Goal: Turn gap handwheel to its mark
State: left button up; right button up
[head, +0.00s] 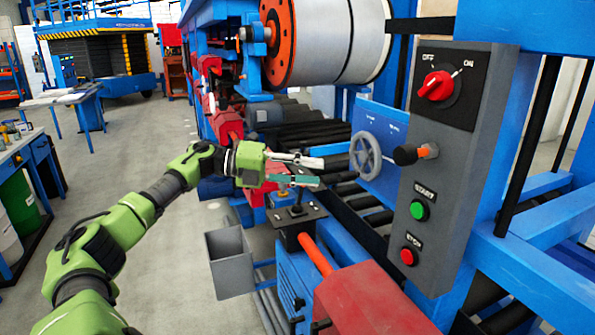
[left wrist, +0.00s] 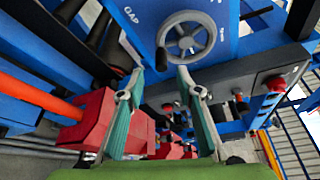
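The grey spoked gap handwheel (head: 367,157) sits on a blue panel (head: 392,124) right of the middle in the head view. In the left wrist view the handwheel (left wrist: 187,43) is at top centre, with a dark handle knob (left wrist: 161,59) at its lower left rim. My right gripper is out of view.
A grey control box (head: 452,150) with a red switch, green and red buttons, and an orange-and-black lever (head: 414,153) stands right of the wheel. A large roll (head: 338,38) hangs above. Black rollers and a red housing (head: 365,305) lie below.

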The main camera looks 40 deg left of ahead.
pick_arm(q)
jog(key=shift+v, duration=1.55)
